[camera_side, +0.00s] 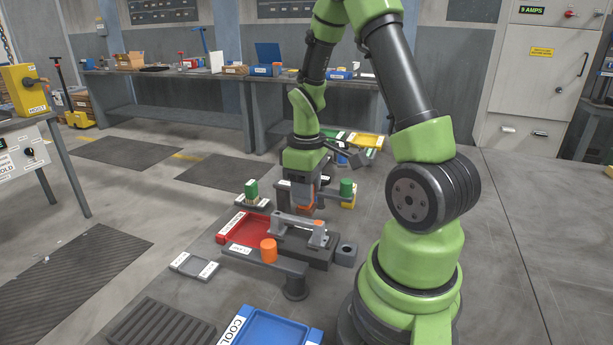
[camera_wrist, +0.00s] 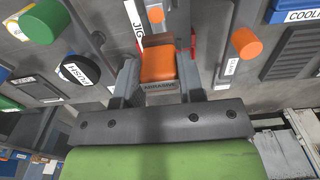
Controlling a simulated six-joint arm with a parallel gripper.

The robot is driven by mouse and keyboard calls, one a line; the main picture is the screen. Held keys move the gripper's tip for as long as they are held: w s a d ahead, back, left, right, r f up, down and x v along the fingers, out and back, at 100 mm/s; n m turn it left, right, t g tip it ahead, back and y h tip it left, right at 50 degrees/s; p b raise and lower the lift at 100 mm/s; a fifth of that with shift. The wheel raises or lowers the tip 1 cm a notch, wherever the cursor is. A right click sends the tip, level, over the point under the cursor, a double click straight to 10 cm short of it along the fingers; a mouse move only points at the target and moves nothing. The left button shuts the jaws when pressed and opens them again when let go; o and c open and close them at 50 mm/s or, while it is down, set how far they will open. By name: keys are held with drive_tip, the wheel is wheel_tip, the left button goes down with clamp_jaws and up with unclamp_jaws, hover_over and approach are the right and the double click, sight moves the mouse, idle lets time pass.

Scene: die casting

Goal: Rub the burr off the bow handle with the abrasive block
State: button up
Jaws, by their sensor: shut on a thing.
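My gripper (camera_wrist: 159,75) is shut on the orange abrasive block (camera_wrist: 158,66), which sits between both fingers above a label reading ABRASIVE. In the side view, the block (camera_side: 306,208) hangs low under the gripper, just behind the bow handle. The grey bow handle (camera_side: 297,222) lies on a dark jig (camera_side: 308,248), with a small orange patch near its right end. I cannot tell whether the block touches the handle. The burr is too small to make out. In the wrist view, most of the handle is hidden.
A red tray (camera_side: 232,238) lies left of the jig. An orange-topped post (camera_side: 268,250) stands in front of it. Green knobs (camera_side: 251,188) (camera_side: 346,186) stand on either side of my gripper. A blue tray (camera_side: 262,325) lies nearer the camera. Yellow and green trays (camera_side: 366,141) lie behind.

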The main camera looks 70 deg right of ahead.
drive_tip(key=shift+f, duration=1.15)
drive_tip(key=shift+w+r, duration=0.3)
drive_tip(key=shift+w, duration=0.15)
drive_tip(key=shift+c, duration=0.4)
drive_tip(key=shift+w, duration=0.7)
drive_tip(key=shift+w+f, duration=0.3)
drive_tip(key=shift+w, duration=1.3)
drive_tip(key=shift+s, duration=2.75)
drive_tip(key=shift+r, duration=4.05)
